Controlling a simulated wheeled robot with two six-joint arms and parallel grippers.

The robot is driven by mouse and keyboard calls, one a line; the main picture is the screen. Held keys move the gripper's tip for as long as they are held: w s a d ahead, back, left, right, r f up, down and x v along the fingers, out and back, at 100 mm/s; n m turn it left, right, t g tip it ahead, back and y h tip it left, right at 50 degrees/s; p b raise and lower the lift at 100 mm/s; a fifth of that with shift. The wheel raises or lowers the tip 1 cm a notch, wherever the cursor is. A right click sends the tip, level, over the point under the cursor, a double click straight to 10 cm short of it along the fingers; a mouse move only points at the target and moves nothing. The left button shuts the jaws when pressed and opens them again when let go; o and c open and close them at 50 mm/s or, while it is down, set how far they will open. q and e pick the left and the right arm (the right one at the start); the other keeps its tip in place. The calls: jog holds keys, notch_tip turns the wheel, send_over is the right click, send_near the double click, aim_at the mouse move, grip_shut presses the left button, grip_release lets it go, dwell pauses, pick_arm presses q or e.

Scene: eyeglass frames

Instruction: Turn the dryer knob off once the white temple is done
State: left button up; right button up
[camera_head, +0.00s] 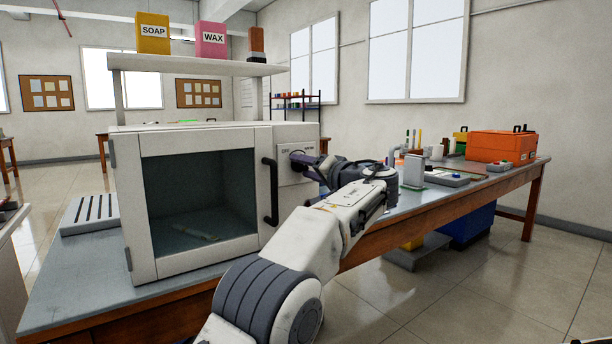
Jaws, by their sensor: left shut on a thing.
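The dryer (195,262) is a white box with a dark glass door and a black handle (270,191); the door looks closed. Its knob (297,156) is on the panel to the right of the door, mostly hidden by my gripper. My left gripper (305,161) is shut on the knob, reaching in from the right side of the panel. Inside, behind the glass, a small pale, slightly greenish piece (198,233) lies on the floor of the dryer; I cannot tell for sure that it is the white temple. My right gripper is out of view.
A shelf (200,66) above the dryer holds a yellow SOAP box (153,33) and a pink WAX box (211,40). A slotted grey tray (90,214) lies left of the dryer. An orange toolbox (500,146) sits on the bench at right.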

pick_arm(q)
jog(key=shift+s+a+r+n, duration=0.1)
jog(key=shift+a+r+n, duration=0.2)
jog(key=shift+n, duration=0.4)
jog(key=o, duration=1.3)
jog(key=shift+d+f, duration=0.2)
jog(key=shift+s+d+b, duration=0.2)
jog(key=shift+d+b, duration=0.05)
jog(key=shift+b, duration=0.1)
jog(key=v, duration=0.9)
jog(key=shift+s+d, duration=0.1)
jog(key=shift+s, duration=0.2)
